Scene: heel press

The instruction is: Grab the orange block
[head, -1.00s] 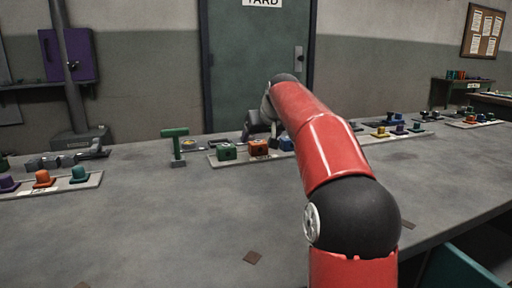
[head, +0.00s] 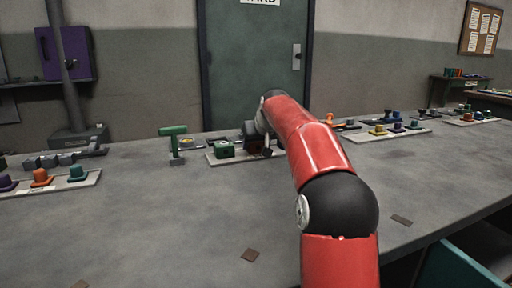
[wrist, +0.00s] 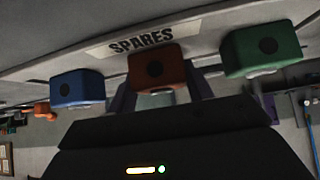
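The orange block (wrist: 157,66), dark orange with a round black spot on its face, is in the middle of a row in the wrist view. In the head view it is mostly hidden behind my gripper (head: 258,140). In the wrist view my gripper (wrist: 161,98) looks open, with one finger toward each side of the orange block and a gap between them. I cannot tell whether the fingers touch it. A blue block (wrist: 77,88) is on its left and a green block (wrist: 261,48) on its right. The green block also shows in the head view (head: 224,150).
The blocks sit on a pale tray (head: 219,161) labelled SPARES on a grey bench (head: 190,215). A green T-shaped handle (head: 174,132) stands just left of the tray. Other pegged boards lie at far left and right. The near bench is mostly clear.

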